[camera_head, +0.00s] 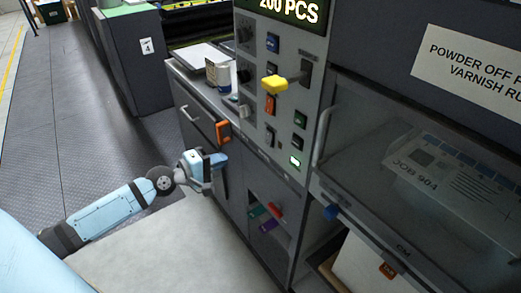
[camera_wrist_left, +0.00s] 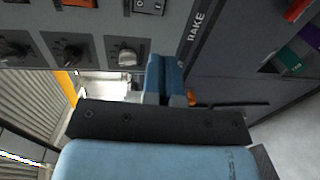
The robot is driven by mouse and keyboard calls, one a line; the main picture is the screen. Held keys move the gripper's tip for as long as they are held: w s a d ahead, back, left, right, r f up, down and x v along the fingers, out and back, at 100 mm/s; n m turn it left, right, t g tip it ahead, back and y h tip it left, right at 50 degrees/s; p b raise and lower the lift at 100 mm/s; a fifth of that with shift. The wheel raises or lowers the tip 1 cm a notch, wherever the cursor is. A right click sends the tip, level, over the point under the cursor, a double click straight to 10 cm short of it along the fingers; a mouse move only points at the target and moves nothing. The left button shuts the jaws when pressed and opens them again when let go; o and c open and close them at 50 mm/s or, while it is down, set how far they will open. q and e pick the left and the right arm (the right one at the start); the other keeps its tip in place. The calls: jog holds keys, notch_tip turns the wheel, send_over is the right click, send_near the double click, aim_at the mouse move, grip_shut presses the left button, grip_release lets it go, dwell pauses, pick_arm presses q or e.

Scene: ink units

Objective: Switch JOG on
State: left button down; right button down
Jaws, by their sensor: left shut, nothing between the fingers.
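The grey control panel (camera_head: 275,90) stands upright in the middle of the head view and carries knobs, rocker switches and a yellow-handled lever (camera_head: 274,84). I cannot read a JOG label on it, so I cannot tell which switch is JOG. My left gripper (camera_head: 218,160) is shut and empty, low and to the left of the panel. In the left wrist view its blue fingers (camera_wrist_left: 166,80) are together in front of the panel's lower edge. A dark rocker switch (camera_wrist_left: 149,5) and an orange switch (camera_wrist_left: 78,3) show at the top there. My right gripper is out of view.
A drawer unit (camera_head: 195,125) with a cup (camera_head: 219,73) on top is left of the panel. A glass-fronted cover (camera_head: 400,150) is on the right. Coloured items (camera_head: 265,215) lie in a niche below the panel. Open floor (camera_head: 60,130) is at the left.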

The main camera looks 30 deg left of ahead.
pick_arm(q)
jog(key=p, duration=0.2)
send_near(267, 144)
jog(key=x, duration=0.6)
jog(key=shift+w+r, duration=0.1)
jog(key=shift+w, duration=0.05)
jog(key=shift+w+d, duration=0.3)
jog(key=shift+w, duration=0.3)
jog(key=shift+w+d+b, duration=0.1)
jog(key=shift+w+b, duration=0.1)
jog(key=shift+b, duration=0.75)
